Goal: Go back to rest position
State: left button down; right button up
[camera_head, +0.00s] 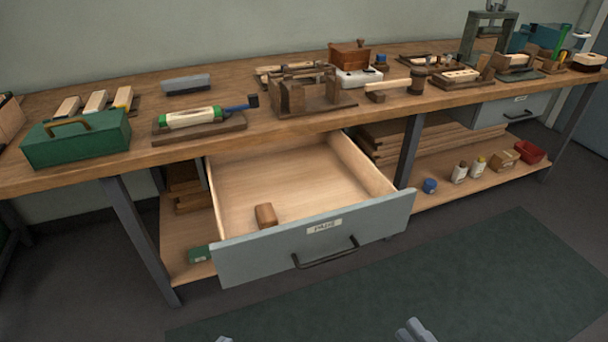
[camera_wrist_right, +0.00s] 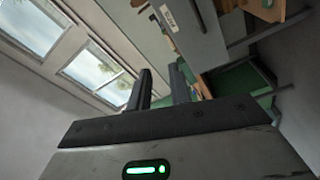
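My right gripper (camera_head: 415,329) shows at the bottom edge of the head view, low over the floor and well in front of the bench. In the right wrist view its two dark fingers (camera_wrist_right: 158,72) stand apart with nothing between them. Only a small tip of my left gripper (camera_head: 224,339) shows at the bottom edge of the head view, so its opening is hidden. Both grippers are clear of the bench and the open drawer (camera_head: 290,252). A brown block (camera_head: 265,215) lies inside the drawer near its front.
The drawer juts out from under the wooden workbench (camera_head: 222,140). A green toolbox (camera_head: 78,138), a green-and-white tool (camera_head: 190,117) and wooden fixtures stand on top. A lower shelf (camera_head: 435,200) holds bottles and a red bin (camera_head: 530,152). The green floor mat (camera_head: 450,270) is bare.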

pick_arm(q)
jog(key=r+p, duration=0.1)
jog(key=p, duration=0.1)
jog(key=r+p, duration=0.1)
jog(key=p, duration=0.1)
jog(key=shift+s+a+g+p, duration=0.15)
jog(key=shift+a+g+p, duration=0.05)
jog(key=shift+g+p, duration=0.15)
pick_arm(e)
jog(key=a+m+g+h, duration=0.1)
jog(key=m+g, duration=0.1)
jog(key=m, duration=0.3)
jog(key=a+m+g+h, duration=0.1)
jog(key=m+g+h, duration=0.1)
jog(key=m, duration=0.4)
jog(key=a+m+g+h, duration=0.2)
jog(key=m, duration=0.4)
jog(key=shift+s+a, duration=0.1)
jog(key=shift+s, duration=0.3)
